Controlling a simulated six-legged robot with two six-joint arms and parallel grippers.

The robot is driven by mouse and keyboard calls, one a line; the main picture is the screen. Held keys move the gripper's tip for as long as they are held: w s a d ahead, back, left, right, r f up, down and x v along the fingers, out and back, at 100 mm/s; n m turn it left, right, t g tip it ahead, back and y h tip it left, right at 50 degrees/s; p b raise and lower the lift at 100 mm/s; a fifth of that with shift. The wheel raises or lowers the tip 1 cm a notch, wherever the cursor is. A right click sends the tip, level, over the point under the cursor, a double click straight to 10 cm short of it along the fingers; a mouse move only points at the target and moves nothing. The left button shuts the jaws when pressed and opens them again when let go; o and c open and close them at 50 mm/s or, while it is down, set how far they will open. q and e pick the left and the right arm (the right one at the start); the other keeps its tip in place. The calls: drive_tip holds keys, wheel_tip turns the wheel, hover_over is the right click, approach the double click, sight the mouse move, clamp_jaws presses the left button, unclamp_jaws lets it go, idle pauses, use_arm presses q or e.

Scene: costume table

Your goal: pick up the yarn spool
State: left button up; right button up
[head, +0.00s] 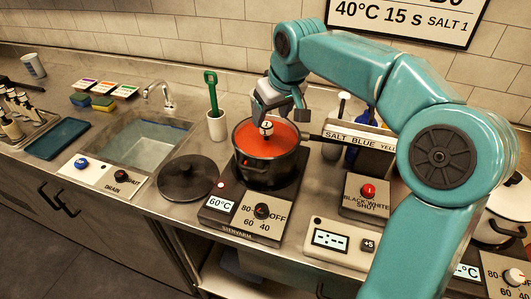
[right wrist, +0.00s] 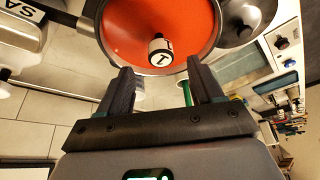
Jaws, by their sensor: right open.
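The yarn spool is likely the small white and black piece (head: 267,128) marked "1" that stands in the orange-red contents of the black pot (head: 262,172). In the right wrist view the spool (right wrist: 160,50) shows just beyond the fingertips, roughly centred between them, with the pot's orange-red contents (right wrist: 135,22) around it. My right gripper (head: 277,110) is above the pot, close over the spool. Its two fingers (right wrist: 162,78) are apart with nothing between them. My left gripper is in neither view.
The pot sits on a hot plate (head: 217,204) reading 60°C. A black lid (head: 188,178) lies left of it, and a cup (head: 216,126) with a green-handled tool stands behind. A labelled rack (head: 340,140) is close on the right. The sink (head: 140,140) is further left.

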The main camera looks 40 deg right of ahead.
sight(267, 125)
drive_tip(key=shift+d+f, duration=0.1)
drive_tip(key=shift+f, duration=0.45)
drive_tip(key=x, duration=0.5)
drive_tip(key=shift+w, duration=0.1)
drive_tip(key=shift+r, duration=0.1)
drive_tip(key=shift+c, duration=0.3)
clamp_jaws()
